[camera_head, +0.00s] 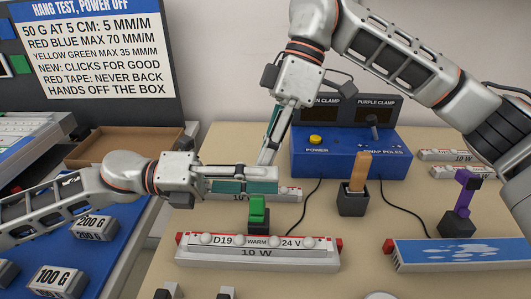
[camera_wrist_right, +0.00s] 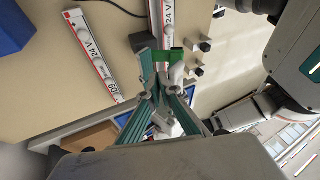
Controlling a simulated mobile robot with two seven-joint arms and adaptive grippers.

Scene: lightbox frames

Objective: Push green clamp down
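The green clamp (camera_head: 258,209) stands upright on a small black base (camera_head: 259,227), just behind the front light bar. My left gripper (camera_head: 274,181) reaches in from the left, its teal-padded fingers level just above and behind the clamp in the picture. They are side-on, so their opening is unclear. My right gripper (camera_head: 263,163) points down from above, its tips close to the left fingertips. In the right wrist view its fingers (camera_wrist_right: 159,82) converge and look shut, with nothing clearly held. Green parts of the clamp (camera_wrist_right: 176,55) show just beyond them. Contact cannot be told.
The front light bar (camera_head: 255,253) lies before the clamp. A blue control box (camera_head: 350,158) is behind. Weights (camera_head: 58,281) lie on the left.

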